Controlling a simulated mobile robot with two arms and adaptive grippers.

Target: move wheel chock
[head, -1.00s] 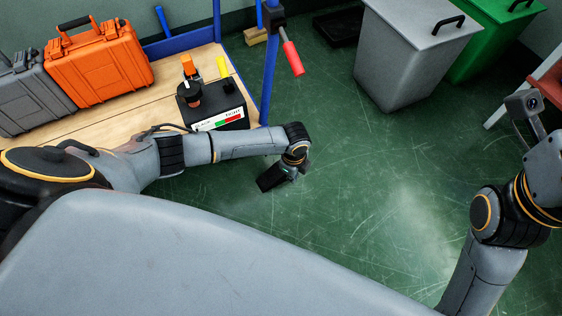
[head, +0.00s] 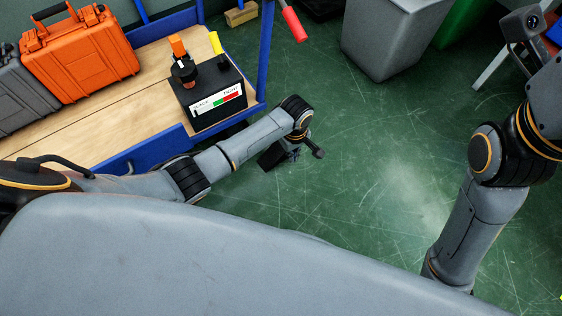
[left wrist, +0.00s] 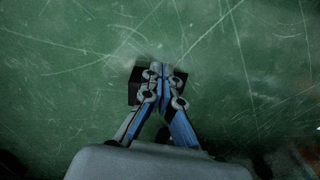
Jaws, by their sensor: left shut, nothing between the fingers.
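A wooden block (head: 241,14) lies on the floor beside the blue cart frame at the top of the head view, partly cut off. Nothing is held. My right arm shows at the right of the head view, but its gripper is out of view.
A blue-framed cart (head: 145,148) bears an orange case (head: 80,55), a grey case (head: 25,95) and a black labelled box (head: 207,92). A red handle (head: 294,24) sticks out near its post. A grey bin (head: 390,40) stands behind.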

